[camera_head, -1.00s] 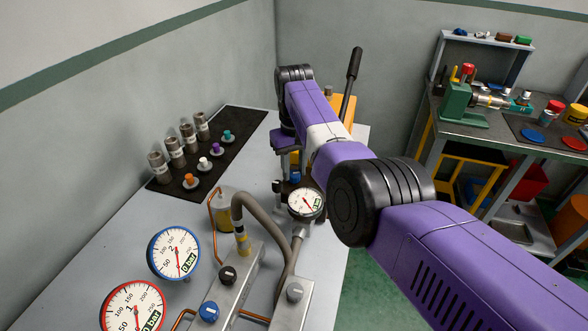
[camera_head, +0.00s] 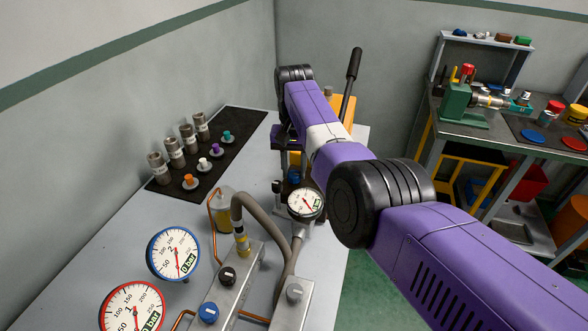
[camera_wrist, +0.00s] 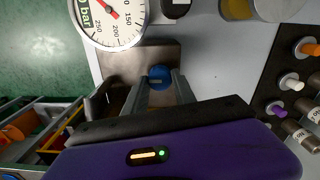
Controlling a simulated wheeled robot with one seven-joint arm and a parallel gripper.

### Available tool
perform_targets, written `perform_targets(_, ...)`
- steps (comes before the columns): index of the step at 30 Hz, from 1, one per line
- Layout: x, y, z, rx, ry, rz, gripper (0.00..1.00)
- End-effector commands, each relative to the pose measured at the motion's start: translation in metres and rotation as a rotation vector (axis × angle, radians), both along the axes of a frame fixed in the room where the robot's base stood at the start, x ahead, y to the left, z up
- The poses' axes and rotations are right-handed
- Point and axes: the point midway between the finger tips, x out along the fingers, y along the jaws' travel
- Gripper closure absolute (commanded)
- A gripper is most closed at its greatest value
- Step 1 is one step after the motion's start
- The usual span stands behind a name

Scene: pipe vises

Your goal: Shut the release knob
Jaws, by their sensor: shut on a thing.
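The release knob looks to be the blue round knob (camera_wrist: 159,76) between my fingertips in the wrist view. It also shows as a small blue spot (camera_head: 293,176) under my gripper in the head view. My gripper (camera_wrist: 160,83) is shut on it, one finger on each side. The head view shows my gripper (camera_head: 291,163) only in part, behind the arm and close above the knob. How far the knob is turned cannot be told.
A round gauge (camera_head: 305,203) stands close in front of the knob, with a grey hose (camera_head: 262,217) beside it. Two larger gauges and a valve block with a blue knob (camera_head: 208,312) are nearer. Pipe pieces stand on a black mat (camera_head: 240,125) at left.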

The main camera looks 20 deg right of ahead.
Motion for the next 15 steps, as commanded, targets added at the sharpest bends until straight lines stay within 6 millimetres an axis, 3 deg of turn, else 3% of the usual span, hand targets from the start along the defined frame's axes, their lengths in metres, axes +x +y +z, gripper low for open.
perform_targets(9,0.0010,0.0001,0.0017,0.001,-0.004,-0.003,1.00)
perform_targets(10,0.0010,0.0001,0.0017,0.001,-0.004,-0.002,0.64)
perform_targets(13,0.0008,0.0001,0.0015,0.001,-0.003,-0.002,0.46)
perform_targets(15,0.0007,0.0000,0.0012,0.000,-0.002,-0.002,0.46)
